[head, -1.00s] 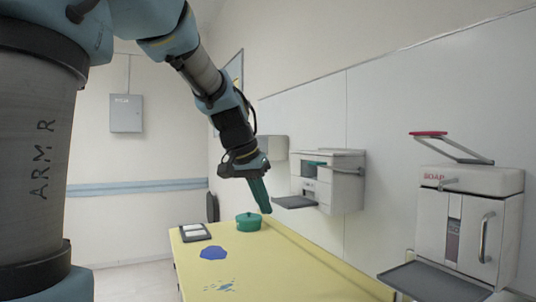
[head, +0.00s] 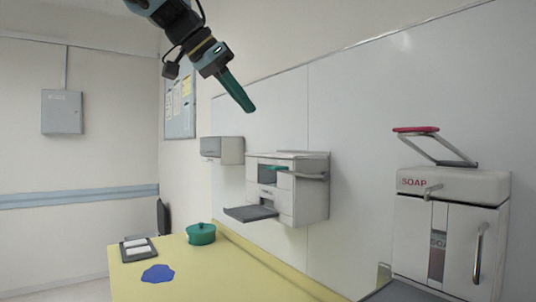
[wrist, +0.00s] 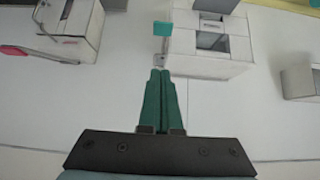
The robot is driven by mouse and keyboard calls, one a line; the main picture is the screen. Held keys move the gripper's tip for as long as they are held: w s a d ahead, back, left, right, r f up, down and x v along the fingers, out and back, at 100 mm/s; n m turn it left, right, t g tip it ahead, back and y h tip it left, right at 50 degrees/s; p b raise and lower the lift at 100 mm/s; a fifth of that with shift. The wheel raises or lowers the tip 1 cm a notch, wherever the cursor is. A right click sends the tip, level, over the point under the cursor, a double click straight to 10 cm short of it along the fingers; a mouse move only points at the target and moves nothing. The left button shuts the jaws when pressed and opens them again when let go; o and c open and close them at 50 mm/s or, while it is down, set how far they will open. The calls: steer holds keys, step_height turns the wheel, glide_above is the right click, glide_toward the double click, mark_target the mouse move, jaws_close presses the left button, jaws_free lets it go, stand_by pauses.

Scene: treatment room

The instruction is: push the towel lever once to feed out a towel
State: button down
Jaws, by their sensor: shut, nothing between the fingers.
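The towel dispenser (head: 312,199) is a white wall box with a grey tray (head: 250,213) at its lower front. Its lever has a grey bar (head: 309,176) at the right side and a teal pad (head: 278,168) in front; the pad also shows in the wrist view (wrist: 162,29). My gripper (head: 250,109) has long green fingers, shut and empty, tilted downward above the dispenser in the head view. In the wrist view the fingertips (wrist: 160,72) lie just below the lever in the picture, with a visible gap. How far apart they are in depth I cannot tell.
A soap dispenser (head: 460,222) with a red-topped lever (head: 416,130) hangs at right. A smaller grey box (head: 222,149) hangs at left. The yellow counter (head: 205,275) holds a green lidded pot (head: 201,233), a black-rimmed tray (head: 138,249) and a blue patch (head: 158,273).

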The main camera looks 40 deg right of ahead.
steer(key=p+x, duration=0.3)
steer(key=x, duration=0.7)
steer(key=shift+s+p, duration=0.15)
steer(key=shift+p, duration=0.15)
steer(key=shift+f+p, duration=0.45)
steer(key=shift+f, duration=1.55)
steer(key=shift+a, duration=0.1)
